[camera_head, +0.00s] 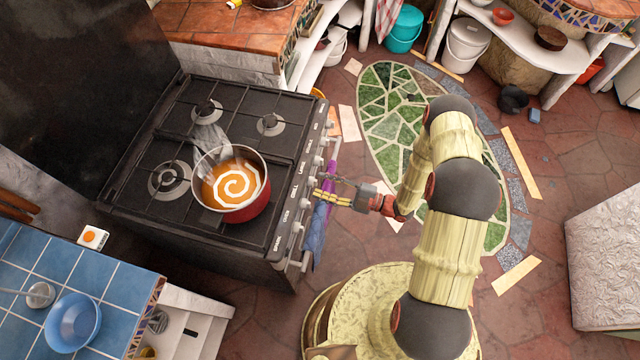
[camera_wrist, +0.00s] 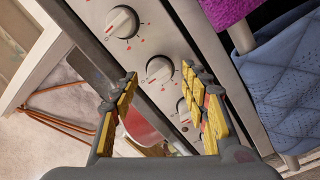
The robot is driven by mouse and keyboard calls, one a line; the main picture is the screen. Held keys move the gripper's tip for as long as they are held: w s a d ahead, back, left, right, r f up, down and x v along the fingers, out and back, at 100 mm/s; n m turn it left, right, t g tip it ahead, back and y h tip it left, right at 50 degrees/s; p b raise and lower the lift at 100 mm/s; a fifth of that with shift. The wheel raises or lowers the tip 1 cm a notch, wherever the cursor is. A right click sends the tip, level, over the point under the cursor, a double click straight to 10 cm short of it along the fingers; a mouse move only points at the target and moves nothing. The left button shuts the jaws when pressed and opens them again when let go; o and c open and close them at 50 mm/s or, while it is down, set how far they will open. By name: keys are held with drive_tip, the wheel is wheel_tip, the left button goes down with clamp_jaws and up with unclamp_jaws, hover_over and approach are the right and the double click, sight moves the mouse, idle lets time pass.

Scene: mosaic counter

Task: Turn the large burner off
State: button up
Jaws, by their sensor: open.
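The black stove (camera_head: 190,125) has a front panel with a row of white knobs (camera_head: 299,208). A red pot (camera_head: 252,207) of orange soup stands on one burner, with steam above it; the pot hides that burner. The bare burner (camera_head: 170,180) beside it looks larger than the two small ones. My gripper (camera_head: 317,194) is at the panel, pointing at the knobs. In the wrist view my gripper (camera_wrist: 160,80) is open, and its yellow fingers frame a white knob (camera_wrist: 160,70). I cannot tell whether they touch it. Another knob (camera_wrist: 122,22) is above; a third is partly hidden.
A purple towel (camera_wrist: 230,12) and a blue towel (camera_wrist: 290,75) hang on the rail in front of the stove, close to my gripper. A blue tiled counter (camera_head: 60,265) stands at the lower left. The floor around the green mosaic (camera_head: 385,110) is mostly clear.

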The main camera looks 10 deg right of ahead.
drive_tip(key=v, duration=1)
drive_tip(key=shift+d, duration=0.2)
drive_tip(key=shift+s, duration=0.1)
